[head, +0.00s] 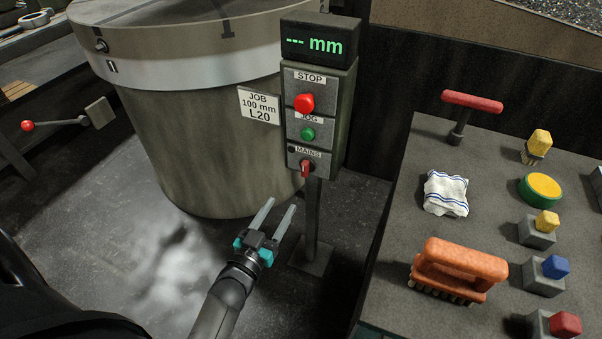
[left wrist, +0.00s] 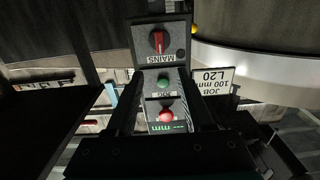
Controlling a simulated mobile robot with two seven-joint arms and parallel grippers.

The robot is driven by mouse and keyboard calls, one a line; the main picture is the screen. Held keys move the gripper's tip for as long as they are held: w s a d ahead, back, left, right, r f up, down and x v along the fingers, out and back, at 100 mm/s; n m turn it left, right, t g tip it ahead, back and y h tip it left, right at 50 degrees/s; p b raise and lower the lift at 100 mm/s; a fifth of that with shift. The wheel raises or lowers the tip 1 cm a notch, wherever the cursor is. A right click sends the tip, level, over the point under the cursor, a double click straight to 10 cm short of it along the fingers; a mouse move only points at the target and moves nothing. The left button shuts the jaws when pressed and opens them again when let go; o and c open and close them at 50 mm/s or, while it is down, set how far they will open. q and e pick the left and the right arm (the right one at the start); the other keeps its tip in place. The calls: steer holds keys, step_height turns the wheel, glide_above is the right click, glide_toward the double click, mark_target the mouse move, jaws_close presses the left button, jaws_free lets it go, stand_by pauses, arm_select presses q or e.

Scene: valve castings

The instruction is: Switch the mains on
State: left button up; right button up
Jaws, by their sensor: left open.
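The control box (head: 318,120) stands on a post beside the round casting. Its lowest panel carries the red MAINS rotary switch (head: 306,168), which also shows upside down in the left wrist view (left wrist: 158,41). Above it are the green JOG button (head: 308,134) and the red STOP button (head: 303,103). The display (head: 313,45) on top shows green dashes and "mm". My left gripper (head: 282,203) is open and empty, its fingers pointing up toward the box. In the head view its fingertips appear just below the switch, apart from it. My right gripper is not in view.
A large round drum (head: 205,150) stands left of the box, with a JOB 100 mm L20 sign (head: 260,106) between them. A dark table (head: 400,215) at right holds an orange brush (head: 457,268), a cloth (head: 446,193) and several coloured-topped blocks. A red-knobbed lever (head: 28,125) is at left.

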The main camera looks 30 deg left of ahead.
mark_target(303, 168)
arm_select(q)
steer(key=w+b, duration=0.1)
steer(key=w, duration=0.3)
steer(key=w+b, duration=0.2)
steer(key=w, duration=0.2)
steer(key=w+b, duration=0.1)
steer(key=w, duration=0.3)
steer(key=shift+a+f, duration=0.1)
steer(key=shift+a, duration=0.25)
steer(key=shift+w+b, duration=0.3)
steer(key=shift+w, duration=0.3)
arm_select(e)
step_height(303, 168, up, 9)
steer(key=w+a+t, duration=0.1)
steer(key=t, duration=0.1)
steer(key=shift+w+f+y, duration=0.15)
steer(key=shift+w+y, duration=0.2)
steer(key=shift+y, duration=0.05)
arm_select(q)
steer(key=shift+c, duration=0.3)
jaws_close()
